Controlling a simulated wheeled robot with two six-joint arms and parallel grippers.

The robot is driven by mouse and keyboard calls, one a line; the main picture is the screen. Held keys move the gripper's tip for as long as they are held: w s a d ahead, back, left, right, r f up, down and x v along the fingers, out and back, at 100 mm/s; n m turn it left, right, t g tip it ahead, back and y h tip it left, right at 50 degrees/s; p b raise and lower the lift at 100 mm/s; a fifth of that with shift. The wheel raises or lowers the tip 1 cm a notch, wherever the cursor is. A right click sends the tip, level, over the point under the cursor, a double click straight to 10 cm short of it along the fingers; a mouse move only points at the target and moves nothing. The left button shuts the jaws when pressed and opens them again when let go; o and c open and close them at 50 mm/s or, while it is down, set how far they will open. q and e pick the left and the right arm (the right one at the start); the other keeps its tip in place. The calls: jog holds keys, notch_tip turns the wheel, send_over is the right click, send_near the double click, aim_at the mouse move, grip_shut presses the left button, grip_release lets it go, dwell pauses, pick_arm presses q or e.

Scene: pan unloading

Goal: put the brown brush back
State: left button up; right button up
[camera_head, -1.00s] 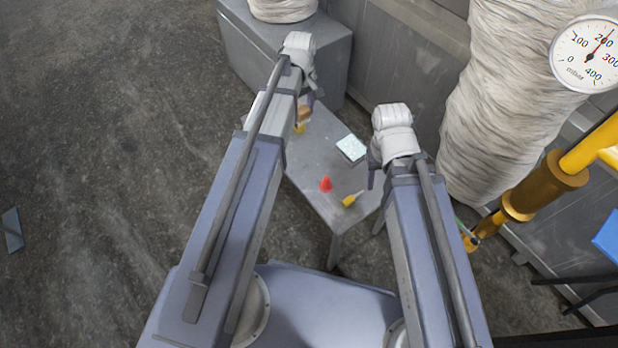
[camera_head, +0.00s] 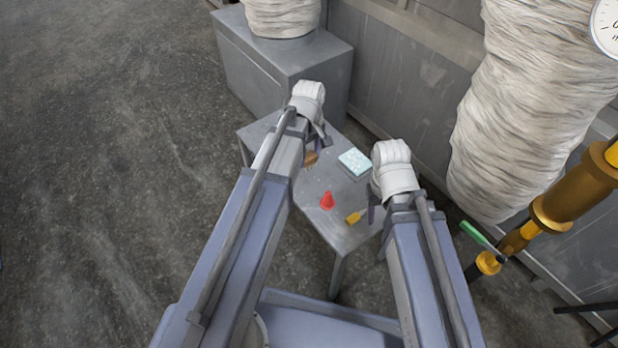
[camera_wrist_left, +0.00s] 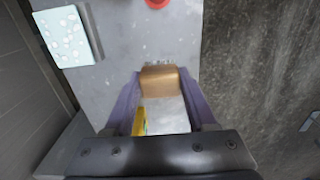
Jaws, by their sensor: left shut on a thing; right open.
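The brown brush (camera_wrist_left: 159,82) sits between the fingertips of my left gripper (camera_wrist_left: 160,88) in the left wrist view, with pale bristles at its far side. It also shows as a small brown piece (camera_head: 311,157) in the head view, partly hidden by the gripper. My left gripper is shut on it over the grey table (camera_head: 322,222); the height above the top is hard to tell. My right gripper (camera_head: 373,203) is open and empty at the table's right side, partly hidden by its own arm.
A red cone (camera_head: 327,201), a yellow-handled tool (camera_head: 355,216) and a light-blue speckled block (camera_head: 355,162) are on the table. A yellow item (camera_wrist_left: 139,122) shows between the left fingers. A grey cabinet (camera_head: 280,70) stands behind; yellow pipes (camera_head: 570,195) are at right.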

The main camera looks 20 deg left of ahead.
aim_at(309, 155)
pick_arm(q)
jog(key=shift+f+b, duration=3.25)
jog(key=shift+f, duration=0.65)
jog(key=shift+f, duration=0.2)
jog(key=o, duration=1.3)
jog(key=shift+r, duration=0.15)
notch_tip(309, 155, up, 12)
jog(key=p, duration=1.2)
jog(key=shift+r, duration=0.1)
